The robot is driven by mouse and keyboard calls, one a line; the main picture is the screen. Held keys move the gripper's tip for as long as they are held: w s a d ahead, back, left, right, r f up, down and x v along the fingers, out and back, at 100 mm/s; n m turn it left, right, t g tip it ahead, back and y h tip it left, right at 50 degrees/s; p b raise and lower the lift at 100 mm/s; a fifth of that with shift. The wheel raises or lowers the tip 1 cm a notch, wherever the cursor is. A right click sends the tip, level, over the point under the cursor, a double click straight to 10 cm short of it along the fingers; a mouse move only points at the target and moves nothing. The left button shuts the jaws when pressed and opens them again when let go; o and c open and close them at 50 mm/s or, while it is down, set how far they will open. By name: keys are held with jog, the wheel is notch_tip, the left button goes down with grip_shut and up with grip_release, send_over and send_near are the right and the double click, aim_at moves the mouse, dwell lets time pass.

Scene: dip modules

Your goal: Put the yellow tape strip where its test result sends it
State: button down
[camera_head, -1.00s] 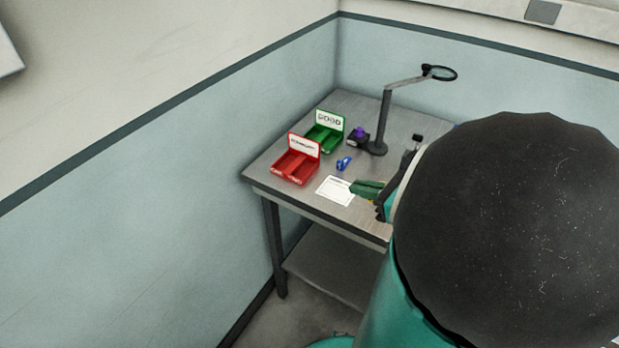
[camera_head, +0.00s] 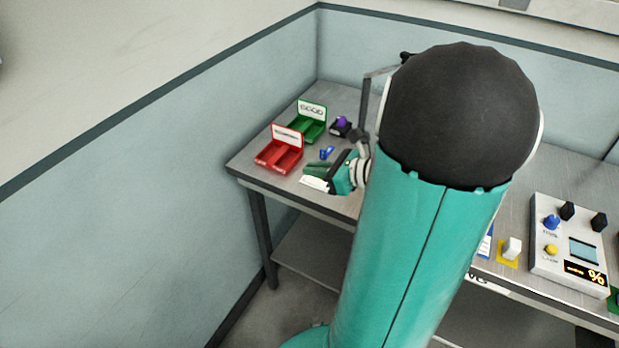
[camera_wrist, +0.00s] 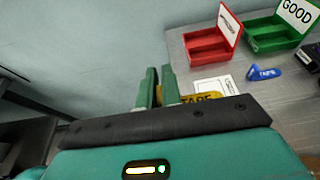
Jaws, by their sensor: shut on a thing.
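My gripper (camera_head: 318,177) is shut on the yellow tape strip (camera_wrist: 201,98), above the front left of the table. In the wrist view, my gripper's green fingers (camera_wrist: 159,73) have yellow between them, and part of the strip's lettering shows behind the gripper body. The red bin (camera_head: 279,158) stands at the table's left; its label is too small to read. It also shows in the wrist view (camera_wrist: 205,45). The green bin (camera_head: 306,125), labelled GOOD, stands behind it and shows in the wrist view (camera_wrist: 268,38). The tester (camera_head: 567,250) has a lit % display; its reading is unclear.
A blue tape piece (camera_head: 326,153) lies right of the red bin. A white card (camera_head: 313,184) lies under my gripper. A dark block with a purple top (camera_head: 341,124) stands right of the green bin. A white piece on a yellow pad (camera_head: 508,252) is left of the tester.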

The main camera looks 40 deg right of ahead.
send_over(309, 185)
notch_tip(309, 185, down, 7)
jog(key=shift+d+f, duration=0.1)
jog(key=shift+f, duration=1.5)
jog(key=shift+f, duration=0.15)
jog(key=c, duration=1.6)
grip_release()
